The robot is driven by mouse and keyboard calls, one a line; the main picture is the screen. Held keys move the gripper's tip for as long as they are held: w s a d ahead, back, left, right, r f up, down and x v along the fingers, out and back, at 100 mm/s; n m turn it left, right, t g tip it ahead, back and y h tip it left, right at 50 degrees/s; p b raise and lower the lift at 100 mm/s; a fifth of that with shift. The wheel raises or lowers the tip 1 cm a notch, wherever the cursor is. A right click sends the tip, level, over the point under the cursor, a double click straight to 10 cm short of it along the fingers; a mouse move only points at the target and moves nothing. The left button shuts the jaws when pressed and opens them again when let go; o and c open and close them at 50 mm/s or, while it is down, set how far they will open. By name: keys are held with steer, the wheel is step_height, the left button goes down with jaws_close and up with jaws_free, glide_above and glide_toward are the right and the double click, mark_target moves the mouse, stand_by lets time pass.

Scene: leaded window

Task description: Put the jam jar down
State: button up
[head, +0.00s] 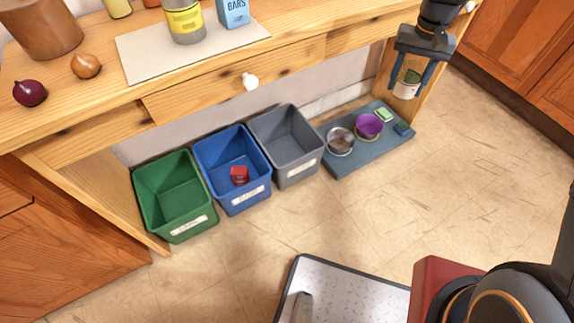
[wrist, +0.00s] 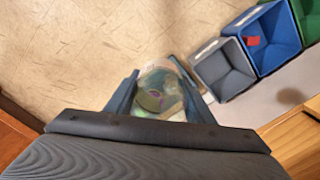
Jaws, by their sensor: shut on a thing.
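The jam jar (head: 404,92) is a small, pale, see-through jar with something green at its top. My gripper (head: 408,80) points down at the upper right in the head view and is shut on the jar, one blue finger on each side. In the wrist view the jar (wrist: 152,80) looks clear and round between the fingers of my gripper (wrist: 157,88). The jar hangs in the air near the right end of the table, and floor shows around it. My gripper hides part of its sides.
A blue-grey mat (head: 345,167) on the floor holds a grey bowl (head: 341,141), a purple bowl (head: 368,126) and small green blocks. Grey (head: 297,172), blue (head: 245,201) and green (head: 170,222) bins stand left of it. Open floor (head: 460,160) lies right.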

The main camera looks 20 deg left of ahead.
steer(key=w+a+f+n+b, duration=0.2)
steer(key=a+f+b, duration=0.3)
steer(key=f+b, duration=0.55)
steer(key=w+a+f+n+b, duration=0.1)
steer(key=w+a+f+b, duration=0.25)
steer(key=f+b, duration=0.7)
steer(key=w+a+f+n+b, duration=0.15)
steer(key=a+f+b, duration=0.45)
steer(key=f, duration=0.9)
steer(key=s+a+f+n+b, duration=0.25)
steer(key=a+f+n, duration=0.25)
steer(key=a+f, duration=0.4)
steer(key=s+a+f+n+b, duration=0.1)
steer(key=a+f+n+b, duration=0.4)
steer(key=a, duration=0.6)
steer(key=shift+s+a+f+b, duration=0.15)
steer(key=shift+f+b, duration=0.9)
steer(key=shift+f, duration=1.85)
steer(key=shift+s+a+f+b, duration=0.15)
steer(key=shift+f+b, duration=0.85)
steer(key=shift+f, duration=1.9)
steer(key=shift+w+f, duration=0.1)
steer(key=shift+f, duration=0.55)
steer(key=o, duration=1.2)
steer(key=shift+c, duration=0.2)
